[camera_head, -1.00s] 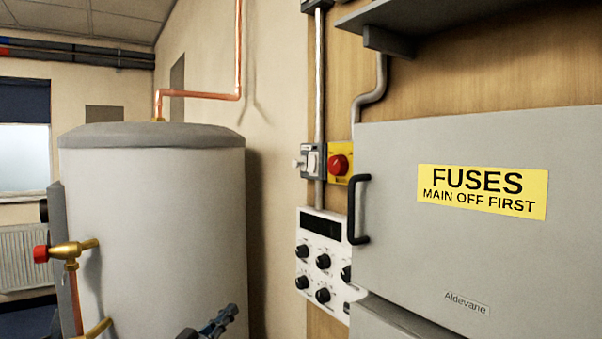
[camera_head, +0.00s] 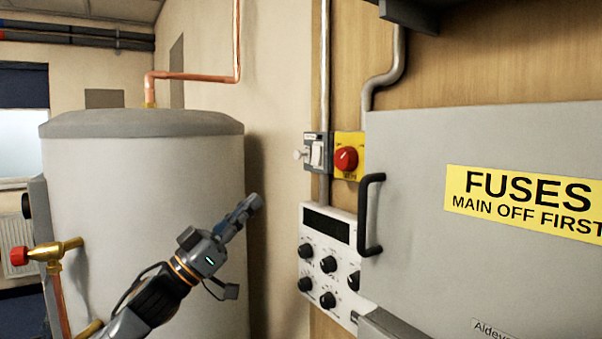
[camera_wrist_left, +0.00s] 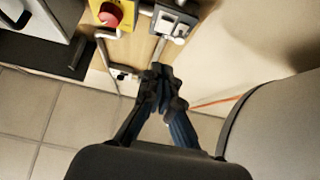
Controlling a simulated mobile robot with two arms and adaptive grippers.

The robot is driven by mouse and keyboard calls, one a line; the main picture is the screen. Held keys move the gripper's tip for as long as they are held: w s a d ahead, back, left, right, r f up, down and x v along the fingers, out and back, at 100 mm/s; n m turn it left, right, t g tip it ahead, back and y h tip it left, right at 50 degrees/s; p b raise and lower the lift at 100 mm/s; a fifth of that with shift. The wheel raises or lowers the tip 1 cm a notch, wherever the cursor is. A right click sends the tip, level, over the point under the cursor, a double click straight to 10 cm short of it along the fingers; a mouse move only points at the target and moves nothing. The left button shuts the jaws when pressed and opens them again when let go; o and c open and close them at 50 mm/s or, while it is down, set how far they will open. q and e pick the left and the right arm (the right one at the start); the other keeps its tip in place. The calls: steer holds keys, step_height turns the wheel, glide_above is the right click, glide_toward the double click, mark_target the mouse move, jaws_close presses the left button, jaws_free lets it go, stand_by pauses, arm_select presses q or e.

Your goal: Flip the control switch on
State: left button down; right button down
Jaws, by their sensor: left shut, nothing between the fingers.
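A grey switch box with a white rocker (camera_head: 316,153) is on the wooden board, left of a red knob (camera_head: 346,158) on a yellow plate. A pale knob sticks out from the box's left side. The switch box also shows at the top of the left wrist view (camera_wrist_left: 172,24). I cannot read its label or tell its position. My left gripper (camera_head: 254,203) is shut and empty, pointing up and right, below and left of the switch box and apart from it. Its closed fingers also show in the left wrist view (camera_wrist_left: 160,74). My right gripper is not in view.
A grey fuse box door (camera_head: 420,160) with a black handle (camera_head: 370,215) stands out at right. A white panel with several black knobs (camera_head: 328,226) is below the switch. A large grey cylinder (camera_head: 140,200) with a copper pipe stands at left.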

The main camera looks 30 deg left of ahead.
mark_target(315, 160)
arm_select(q)
steer(key=p+x, duration=0.2)
steer(key=x, duration=0.2)
steer(key=w+f+p+x, duration=0.1)
steer(key=p+x, duration=0.2)
steer(key=x, duration=0.1)
steer(key=p+x, duration=0.2)
steer(key=x, duration=0.2)
steer(key=shift+w+d+f, duration=0.2)
steer(key=shift+f, duration=0.1)
steer(key=shift+w+d+f+p, duration=0.2)
steer(key=shift+w+p, duration=0.1)
steer(key=shift+w, duration=0.05)
